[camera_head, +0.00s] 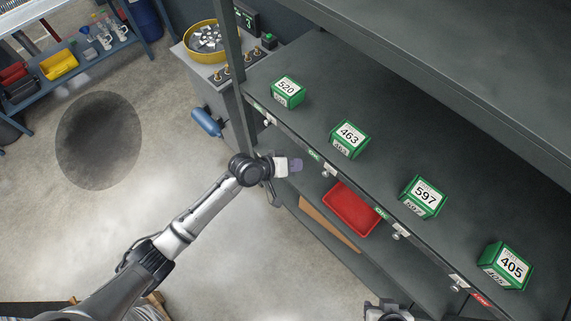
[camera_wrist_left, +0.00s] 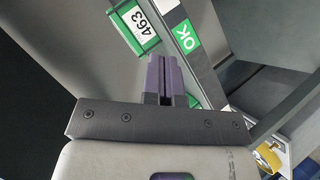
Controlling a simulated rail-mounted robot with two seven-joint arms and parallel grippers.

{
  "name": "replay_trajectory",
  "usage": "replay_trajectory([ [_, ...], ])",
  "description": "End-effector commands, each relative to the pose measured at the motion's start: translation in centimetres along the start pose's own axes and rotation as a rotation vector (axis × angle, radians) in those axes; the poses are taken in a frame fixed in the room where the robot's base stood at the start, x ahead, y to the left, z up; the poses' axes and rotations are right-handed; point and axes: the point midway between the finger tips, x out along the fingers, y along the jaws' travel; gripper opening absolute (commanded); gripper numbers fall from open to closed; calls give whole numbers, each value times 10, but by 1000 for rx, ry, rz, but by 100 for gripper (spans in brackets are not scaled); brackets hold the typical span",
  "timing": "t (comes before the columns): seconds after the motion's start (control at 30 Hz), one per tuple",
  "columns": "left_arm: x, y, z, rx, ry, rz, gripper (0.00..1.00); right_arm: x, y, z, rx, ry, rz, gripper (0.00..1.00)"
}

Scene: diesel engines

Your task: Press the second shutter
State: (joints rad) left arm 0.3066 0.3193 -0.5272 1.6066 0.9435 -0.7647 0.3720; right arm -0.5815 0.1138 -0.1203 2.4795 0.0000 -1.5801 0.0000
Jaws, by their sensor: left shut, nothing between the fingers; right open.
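My left gripper (camera_head: 297,166) is shut and empty, in front of the shelf edge by the second small metal fitting (camera_head: 328,172). Its purple fingers (camera_wrist_left: 165,76) point toward the shelf edge in the left wrist view; I cannot tell whether they touch anything. Other such fittings sit along the edge: the first (camera_head: 268,122), the third (camera_head: 400,231) and the fourth (camera_head: 457,283). Green labels show by the first three, the second reading OK (camera_wrist_left: 185,37); a red label (camera_head: 481,299) is by the fourth. No part is marked as a shutter. My right gripper's fingers do not show.
Green boxes numbered 520 (camera_head: 287,92), 463 (camera_head: 349,139), 597 (camera_head: 423,198) and 405 (camera_head: 506,267) stand on the shelf. A red tray (camera_head: 352,209) lies on the level below. A yellow bowl (camera_head: 205,39) stands at the back. The floor at left is open.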

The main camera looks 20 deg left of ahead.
Motion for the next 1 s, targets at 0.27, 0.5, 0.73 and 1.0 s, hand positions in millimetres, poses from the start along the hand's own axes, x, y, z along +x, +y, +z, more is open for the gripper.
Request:
replay_trajectory([
  [0.27, -28, -1, 1, -1, 0, -1, 0, 5, 0, 2, -1, 0, 1, 43],
  [0.5, -34, 0, 1, -1, -1, 0, 0, 5, 2, 2, -8, -1, 7, 43],
  [0.73, -34, 0, 0, -1, -1, 0, 0, 5, 3, 2, -10, -1, 8, 43],
  [1.0, -34, 0, 0, 0, -1, 0, 0, 5, 2, 2, -8, 0, 7, 43],
])
